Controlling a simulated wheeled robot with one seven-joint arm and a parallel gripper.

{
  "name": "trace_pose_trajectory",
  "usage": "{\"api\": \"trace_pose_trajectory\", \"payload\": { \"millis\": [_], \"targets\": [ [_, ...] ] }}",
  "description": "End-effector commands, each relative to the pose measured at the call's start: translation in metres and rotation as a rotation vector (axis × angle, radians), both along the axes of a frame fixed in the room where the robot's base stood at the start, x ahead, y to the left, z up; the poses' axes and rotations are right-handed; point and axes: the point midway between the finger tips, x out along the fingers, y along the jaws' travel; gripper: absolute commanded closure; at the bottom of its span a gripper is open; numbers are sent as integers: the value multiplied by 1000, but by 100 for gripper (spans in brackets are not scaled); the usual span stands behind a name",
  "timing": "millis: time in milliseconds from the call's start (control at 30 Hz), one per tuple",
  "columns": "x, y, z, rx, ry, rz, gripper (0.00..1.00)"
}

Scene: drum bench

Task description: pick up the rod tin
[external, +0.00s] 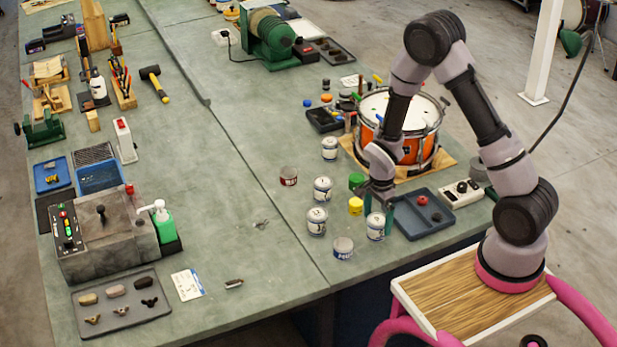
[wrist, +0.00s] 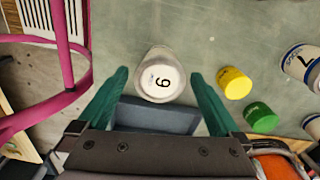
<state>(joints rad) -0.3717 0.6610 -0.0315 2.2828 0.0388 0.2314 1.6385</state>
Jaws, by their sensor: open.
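Several white tins with dark labels stand on the bench; I cannot tell by print which is the rod tin. One white tin (external: 375,228) stands directly below my gripper (external: 378,205), left of a dark blue tray. In the wrist view this tin (wrist: 160,80) shows a white lid with a 6 or 9, upright between the two green fingers of my gripper (wrist: 158,75). The gripper is open, pointing down, with nothing held. Whether the fingertips are level with the tin is unclear.
A yellow pot (external: 355,206) and a green pot (external: 357,181) stand close behind. Other white tins (external: 316,221) (external: 343,248) stand to the left. The blue tray (external: 440,231) lies close on the right, with an orange drum (external: 410,150) behind.

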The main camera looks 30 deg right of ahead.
Motion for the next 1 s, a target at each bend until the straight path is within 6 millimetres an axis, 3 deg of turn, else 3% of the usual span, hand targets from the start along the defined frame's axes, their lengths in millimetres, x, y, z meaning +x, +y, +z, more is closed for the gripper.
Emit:
{"api": "trace_pose_trajectory", "payload": {
  "millis": [333,567,833,1000],
  "targets": [
    [0,0,-9,0,-1,1,0],
    [0,0,-9,0,-2,1,88],
    [1,0,-7,1,-3,1,91],
    [1,1,5,1,-4,0,91]
  ]
}}
